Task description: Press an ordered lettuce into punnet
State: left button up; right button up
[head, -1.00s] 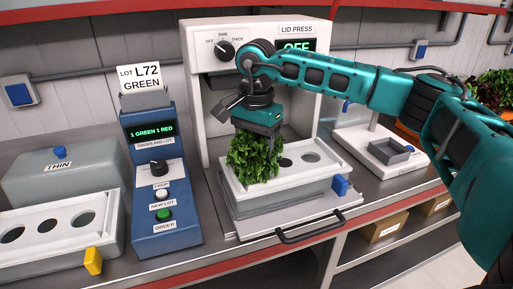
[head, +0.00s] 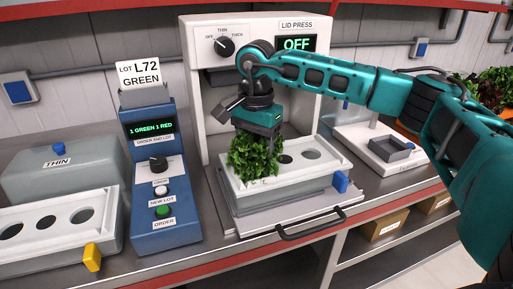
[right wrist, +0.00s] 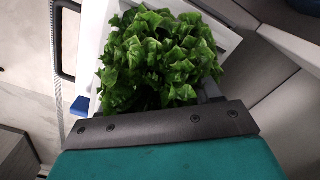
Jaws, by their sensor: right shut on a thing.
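A green lettuce (head: 250,158) is at the left end of the white punnet tray (head: 318,172) on the lid press's pull-out plate. Its leaves also fill the middle of the right wrist view (right wrist: 158,55). My right gripper (head: 258,125) is shut on the lettuce from above. The leaves hide its fingertips and the hole beneath, so I cannot tell how deep the lettuce sits. Two round holes to its right are empty. The lid press (head: 200,110) stands behind, its display reading OFF. My left gripper is not in view.
The blue order box (head: 160,215) shows "1 GREEN 1 RED" and carries a "LOT L72 GREEN" card. Another holed tray (head: 95,205) and a lid marked THIN (head: 60,180) are at the left. A scale (head: 385,150) with a grey dish stands right, below my arm.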

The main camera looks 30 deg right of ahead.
jog(key=o, duration=1.3)
jog(key=shift+r, duration=0.1)
jog(key=shift+r+p, duration=2.8)
jog(key=shift+r, duration=0.7)
